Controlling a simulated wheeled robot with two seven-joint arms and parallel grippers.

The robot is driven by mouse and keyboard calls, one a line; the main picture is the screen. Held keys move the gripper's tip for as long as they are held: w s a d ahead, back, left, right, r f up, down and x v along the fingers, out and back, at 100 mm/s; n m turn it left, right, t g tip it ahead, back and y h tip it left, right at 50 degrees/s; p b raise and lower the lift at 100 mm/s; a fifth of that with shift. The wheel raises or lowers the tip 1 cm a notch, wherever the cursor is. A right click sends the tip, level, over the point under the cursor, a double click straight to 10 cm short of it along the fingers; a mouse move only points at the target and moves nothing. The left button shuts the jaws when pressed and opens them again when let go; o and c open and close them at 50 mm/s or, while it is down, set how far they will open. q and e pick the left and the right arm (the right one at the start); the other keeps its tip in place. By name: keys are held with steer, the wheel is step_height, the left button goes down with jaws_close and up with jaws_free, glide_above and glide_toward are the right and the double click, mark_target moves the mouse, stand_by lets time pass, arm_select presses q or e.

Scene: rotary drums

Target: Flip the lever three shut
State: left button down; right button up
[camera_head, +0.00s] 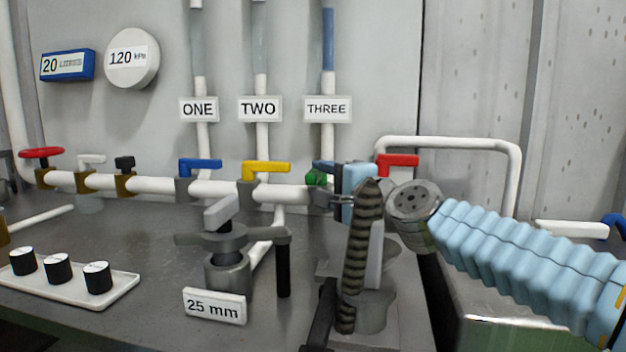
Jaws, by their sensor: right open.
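Lever three is the green handle (315,178) on the white pipe below the sign THREE (326,108). Only a small part of it shows; my right gripper covers the rest. My right gripper (322,184) reaches in from the right and is open, its dark fingertips at the green handle, one higher and one lower. I cannot tell whether they touch it. My left gripper is not in view.
A blue lever (200,164) and a yellow lever (266,169) stand left of the green one, a red lever (398,161) right. A grey clamp-like fixture (228,245) and a tray (122,288) with black knobs are on the bench. A dark ridged piece (361,255) stands in front.

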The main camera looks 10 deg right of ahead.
mark_target(319, 179)
steer(key=x, duration=0.1)
steer(key=p+x, duration=0.1)
steer(key=shift+w+a+r, duration=0.1)
steer(key=shift+w+r, duration=0.15)
steer(key=shift+r, duration=0.05)
steer(key=shift+w+a+f, duration=0.15)
steer(key=shift+w+a, duration=0.05)
steer(key=shift+w, duration=0.35)
jaws_close()
